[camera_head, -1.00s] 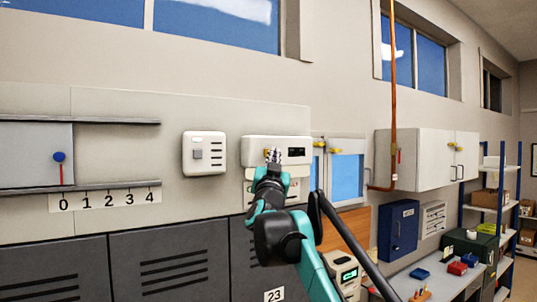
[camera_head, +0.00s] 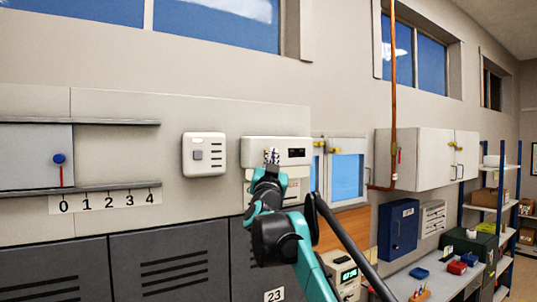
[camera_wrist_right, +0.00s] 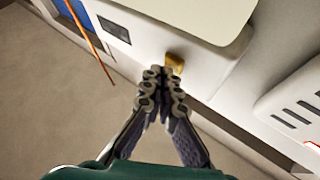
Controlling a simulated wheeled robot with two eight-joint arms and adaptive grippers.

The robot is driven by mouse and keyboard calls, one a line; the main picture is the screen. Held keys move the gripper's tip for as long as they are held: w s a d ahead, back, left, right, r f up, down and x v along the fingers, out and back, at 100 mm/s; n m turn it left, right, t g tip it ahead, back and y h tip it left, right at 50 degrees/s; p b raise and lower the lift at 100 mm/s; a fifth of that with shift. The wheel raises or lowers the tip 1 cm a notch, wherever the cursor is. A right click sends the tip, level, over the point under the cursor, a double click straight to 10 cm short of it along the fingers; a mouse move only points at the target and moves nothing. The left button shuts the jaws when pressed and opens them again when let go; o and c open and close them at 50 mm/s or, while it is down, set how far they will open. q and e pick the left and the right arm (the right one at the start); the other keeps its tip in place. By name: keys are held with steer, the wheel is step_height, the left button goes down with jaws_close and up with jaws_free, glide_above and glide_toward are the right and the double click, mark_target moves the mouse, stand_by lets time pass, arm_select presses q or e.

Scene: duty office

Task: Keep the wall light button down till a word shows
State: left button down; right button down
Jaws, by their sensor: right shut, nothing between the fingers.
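A white wall unit (camera_head: 250,158) carries a small dark display window (camera_head: 296,153), which also shows in the right wrist view (camera_wrist_right: 118,28). I can read no word on it. A small yellow-brown button (camera_wrist_right: 175,62) sticks out of the unit in the right wrist view. My right gripper (camera_head: 271,155) is in front of the unit, left of the display. Its fingers are shut with nothing between them. In the right wrist view, the fingertips (camera_wrist_right: 163,75) are right at the button; I cannot tell whether they press it. My left gripper is out of view.
A white slotted box (camera_head: 204,154) is on the wall to the left. Beyond it are a slider with a number scale (camera_head: 106,199) and grey lockers (camera_head: 170,265) below. A blue-paned cabinet (camera_head: 346,175) stands close on the unit's right.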

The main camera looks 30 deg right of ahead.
steer(key=shift+w+p, duration=0.35)
steer(key=shift+w, duration=0.05)
stand_by(0.6)
steer(key=shift+s, duration=0.1)
stand_by(3.1)
steer(key=shift+s, duration=0.75)
steer(key=shift+s+d+b, duration=0.15)
steer(key=shift+s+b, duration=0.1)
steer(key=shift+s, duration=1)
steer(key=shift+s+d+b, duration=0.1)
steer(key=shift+s+b, duration=0.15)
steer(key=shift+s, duration=1)
steer(key=shift+f, duration=0.15)
